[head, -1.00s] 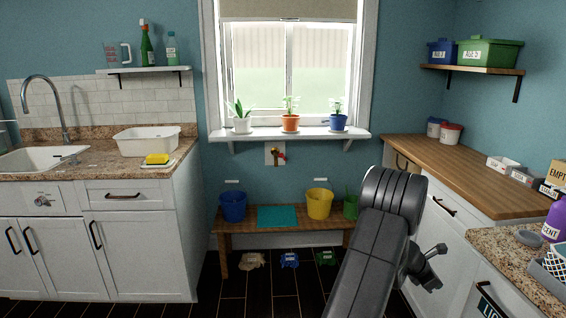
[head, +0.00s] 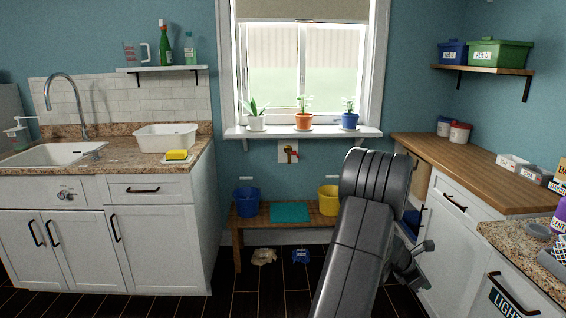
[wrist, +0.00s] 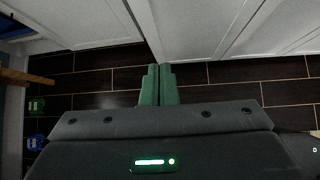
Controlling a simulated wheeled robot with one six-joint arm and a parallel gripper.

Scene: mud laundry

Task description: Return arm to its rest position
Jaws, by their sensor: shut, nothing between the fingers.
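My gripper (wrist: 159,85) shows in the wrist view with its two green fingers together and nothing between them. It is over the dark plank floor, close to white cabinet fronts. In the head view my dark grey arm rises from the bottom, right of centre, and bends over at the top. The arm's far end hangs low beside the right-hand white cabinets, mostly hidden behind the arm itself.
White cabinets (head: 455,240) under a wooden counter (head: 470,170) stand close on the right. A low wooden bench (head: 262,222) bears a blue bucket (head: 247,202), teal mat (head: 290,212) and yellow bucket (head: 328,200), partly behind my arm. Floor at left front is clear.

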